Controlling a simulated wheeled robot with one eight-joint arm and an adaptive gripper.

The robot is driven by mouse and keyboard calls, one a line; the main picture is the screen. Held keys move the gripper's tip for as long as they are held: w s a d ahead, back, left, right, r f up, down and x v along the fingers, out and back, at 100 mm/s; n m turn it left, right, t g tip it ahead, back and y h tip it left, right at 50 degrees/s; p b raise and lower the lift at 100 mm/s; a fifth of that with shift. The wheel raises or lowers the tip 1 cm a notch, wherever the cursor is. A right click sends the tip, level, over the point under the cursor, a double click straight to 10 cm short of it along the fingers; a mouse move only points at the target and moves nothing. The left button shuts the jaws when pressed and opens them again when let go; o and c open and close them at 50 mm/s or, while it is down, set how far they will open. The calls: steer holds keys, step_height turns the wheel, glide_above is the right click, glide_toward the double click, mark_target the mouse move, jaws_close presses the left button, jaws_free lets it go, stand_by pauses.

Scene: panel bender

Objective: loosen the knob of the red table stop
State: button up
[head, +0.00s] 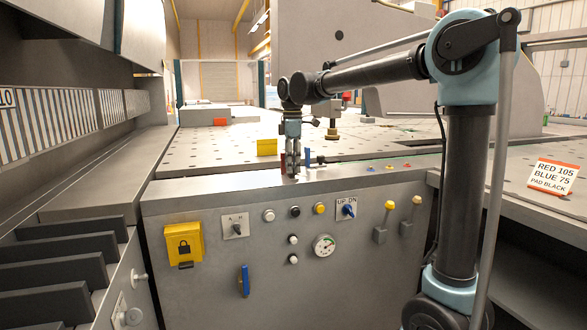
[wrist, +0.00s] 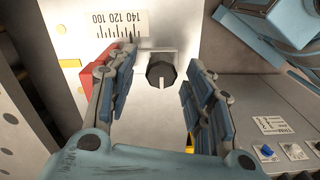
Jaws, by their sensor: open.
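The red table stop shows in the wrist view as a red piece (wrist: 86,82), mostly hidden behind the left finger. In the head view a thin red sliver (head: 283,164) shows beside my gripper. A black lobed knob (wrist: 161,72) faces the wrist camera on a light plate. My gripper (wrist: 162,62) is open, with one finger on each side of the knob. Gaps show between the knob and both fingers. In the head view my gripper (head: 292,168) points down at the table's front edge and hides the knob.
A scale (wrist: 116,28) marked 100, 120, 140 lies beyond the knob. A blue part (head: 308,158) stands right of my gripper. A yellow block (head: 266,147) is behind it. A sign (head: 555,176) reads RED 105, BLUE 75, PAD BLACK. The front panel (head: 200,275) carries switches and levers.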

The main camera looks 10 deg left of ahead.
step_height(320, 180, up, 11)
stand_by(0.4)
steer(key=shift+f, duration=0.1)
steer(key=s+d+f+m, duration=0.2)
steer(key=d+f+m, duration=0.15)
steer(key=d, duration=0.55)
steer(key=s+d+f+m+t, duration=0.1)
steer(key=s+d+f+m, duration=0.25)
steer(key=d, duration=0.45)
steer(key=s+d+f+m, duration=0.25)
steer(key=d+f, duration=0.25)
steer(key=d, duration=0.4)
steer(key=s+d+f+m, duration=0.6)
steer(key=s+d+f, duration=0.1)
steer(key=f, duration=0.4)
steer(key=s+d+f+m+t, duration=0.1)
steer(key=s+d+f+m, duration=0.4)
steer(key=f, duration=0.7)
steer(key=s+d, duration=0.2)
steer(key=s, duration=0.1)
steer(key=shift+s+d+f+m, duration=0.25)
steer(key=shift+s+d+m, duration=0.05)
steer(key=shift+d+m, duration=0.1)
